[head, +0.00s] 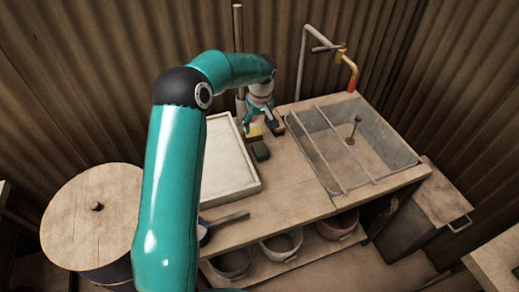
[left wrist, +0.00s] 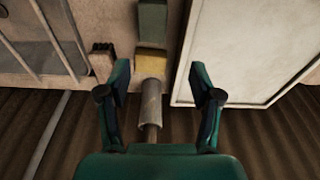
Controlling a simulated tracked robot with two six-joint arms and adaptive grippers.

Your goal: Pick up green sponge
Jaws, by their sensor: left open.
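The green sponge (head: 261,151) is a small dark green block lying on the wooden counter, beside the white tray. It shows at the top of the left wrist view (left wrist: 152,22). A yellow block (head: 254,131) lies right behind it and also shows in the left wrist view (left wrist: 152,62). My left gripper (head: 263,122) is open and empty, above the back of the counter near the yellow block. In the left wrist view its fingers (left wrist: 160,76) stand wide apart, with the yellow block and a grey cylinder between them and the green sponge beyond the tips. My right gripper is out of view.
The white tray (head: 247,185) lies left of the sponge, partly behind my arm. A sink (head: 400,155) with rails across it is on the right. A small dark brush-like thing (left wrist: 102,58) is near the yellow block. A corrugated wall (head: 120,60) stands behind the counter.

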